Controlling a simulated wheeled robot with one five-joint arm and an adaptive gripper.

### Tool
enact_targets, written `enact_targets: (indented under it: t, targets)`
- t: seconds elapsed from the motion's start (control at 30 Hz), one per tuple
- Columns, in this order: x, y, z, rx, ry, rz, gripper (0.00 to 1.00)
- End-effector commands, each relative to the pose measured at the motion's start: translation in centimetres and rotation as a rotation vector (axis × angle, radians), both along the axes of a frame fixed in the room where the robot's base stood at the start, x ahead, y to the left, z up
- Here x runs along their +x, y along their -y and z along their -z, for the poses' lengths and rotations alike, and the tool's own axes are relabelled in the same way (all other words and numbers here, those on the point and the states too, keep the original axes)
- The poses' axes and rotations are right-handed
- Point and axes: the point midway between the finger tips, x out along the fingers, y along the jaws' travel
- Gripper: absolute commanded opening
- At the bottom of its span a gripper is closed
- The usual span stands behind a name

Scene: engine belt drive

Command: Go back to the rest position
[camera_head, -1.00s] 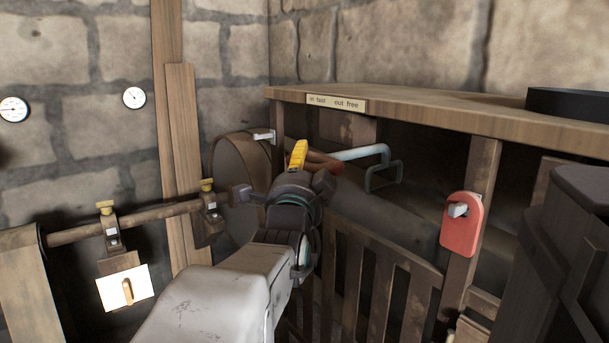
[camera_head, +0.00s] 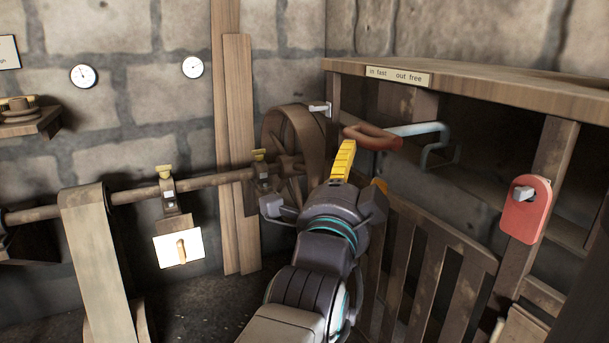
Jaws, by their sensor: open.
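My gripper (camera_head: 318,195) is near the middle of the head view, at the end of my arm. It points away from me, toward the wooden wheel, and its jaws are spread apart. I see nothing held between them. A lever with a red-brown grip (camera_head: 372,137) and a pale bent rod (camera_head: 418,130) shows just beyond and above the gripper, under the wooden top. A gap shows between the gripper's body and this lever, though the yellow part overlaps its near side in the picture. The wooden belt wheel (camera_head: 293,140) stands behind the gripper, partly hidden by it.
A slatted wooden guard (camera_head: 430,265) stands close on the right, below a shelf top (camera_head: 470,85) labelled "in fast, out free". A red plate with a switch (camera_head: 525,208) hangs on its post. A shaft (camera_head: 140,194) and a broad belt (camera_head: 90,250) are at left.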

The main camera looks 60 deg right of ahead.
Motion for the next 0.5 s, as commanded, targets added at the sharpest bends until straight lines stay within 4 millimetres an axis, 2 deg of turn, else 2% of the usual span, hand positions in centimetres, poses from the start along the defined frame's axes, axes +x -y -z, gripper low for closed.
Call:
enact_targets:
  t: [0.5]
  targets:
    - [-0.1, -0.56, 0.14, 0.001, 0.0, 0.0, 0.59]
